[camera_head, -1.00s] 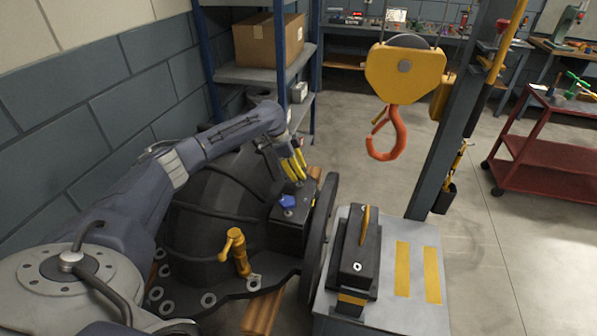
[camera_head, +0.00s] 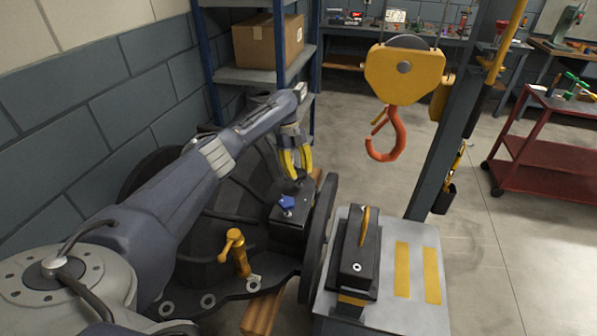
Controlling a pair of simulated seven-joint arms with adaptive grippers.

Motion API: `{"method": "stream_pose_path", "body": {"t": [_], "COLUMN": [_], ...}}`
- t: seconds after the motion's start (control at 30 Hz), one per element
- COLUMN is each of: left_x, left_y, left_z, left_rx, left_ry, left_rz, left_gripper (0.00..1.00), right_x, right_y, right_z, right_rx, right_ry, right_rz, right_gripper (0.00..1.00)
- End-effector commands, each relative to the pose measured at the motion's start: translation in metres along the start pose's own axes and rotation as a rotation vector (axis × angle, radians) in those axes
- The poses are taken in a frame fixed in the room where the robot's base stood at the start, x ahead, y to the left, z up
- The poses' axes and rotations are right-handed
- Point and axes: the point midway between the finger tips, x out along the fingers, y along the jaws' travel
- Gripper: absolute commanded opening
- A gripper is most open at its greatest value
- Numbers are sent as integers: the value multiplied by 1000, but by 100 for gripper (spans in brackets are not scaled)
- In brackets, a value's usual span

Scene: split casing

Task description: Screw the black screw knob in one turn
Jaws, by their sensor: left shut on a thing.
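My left gripper (camera_head: 296,172), with yellow fingers, points down at the far end of a black box on the dark round casing (camera_head: 215,240). Its fingertips are closed around a small dark piece there, which looks like the black screw knob (camera_head: 299,183); the fingers hide most of it. A blue knob (camera_head: 287,202) sits on the same box, just nearer than the fingers and apart from them. My right gripper is not in view.
A yellow handle (camera_head: 235,250) stands on the casing's near flange. A grey bench (camera_head: 405,317) with a black block (camera_head: 357,262) stands to the right. An orange hook (camera_head: 387,140) hangs above. A shelf with a cardboard box (camera_head: 268,40) is behind.

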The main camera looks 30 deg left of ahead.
Motion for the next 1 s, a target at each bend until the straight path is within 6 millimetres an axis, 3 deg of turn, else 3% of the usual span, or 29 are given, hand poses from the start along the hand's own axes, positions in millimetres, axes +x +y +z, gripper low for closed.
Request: {"method": "stream_pose_path", "body": {"t": [1.0], "left_x": [5], "left_y": [-3], "left_z": [-3], "left_rx": [891], "left_ry": [6], "left_rz": [372], "left_gripper": [6], "right_x": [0], "right_y": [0], "right_z": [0], "right_rx": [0], "right_ry": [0], "right_rz": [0], "right_gripper": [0]}}
